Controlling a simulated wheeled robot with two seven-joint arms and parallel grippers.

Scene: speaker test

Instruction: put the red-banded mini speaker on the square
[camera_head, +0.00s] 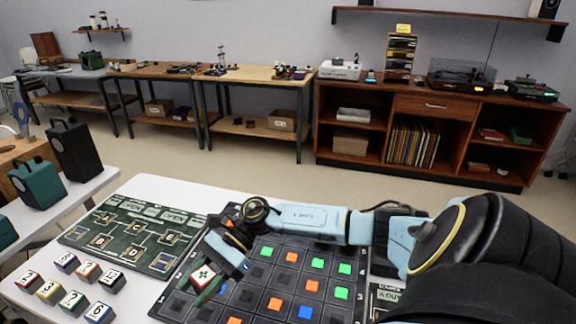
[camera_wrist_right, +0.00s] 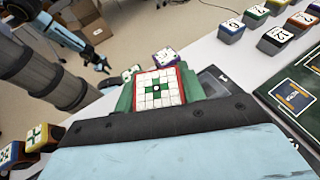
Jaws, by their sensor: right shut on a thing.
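The red-banded mini speaker (camera_head: 203,276) is a small block with a white face, a green mark and a red edge. My right gripper (camera_head: 215,270) is shut on it, over the left part of the dark board of squares (camera_head: 166,304). In the right wrist view the speaker (camera_wrist_right: 157,88) shows its white gridded face and red rim between green finger pads. I cannot tell whether it touches the board. The squares beneath it are hidden. A light-blue arm, likely my left, shows at the upper left of the right wrist view; its gripper (camera_wrist_right: 101,64) is too small to read.
Several numbered mini speakers (camera_head: 74,301) stand on the white table (camera_head: 150,190) at the left. A green card with panels (camera_head: 135,236) lies behind them. Coloured tiles (camera_head: 291,257) sit on the board. Larger speakers (camera_head: 76,150) stand farther left.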

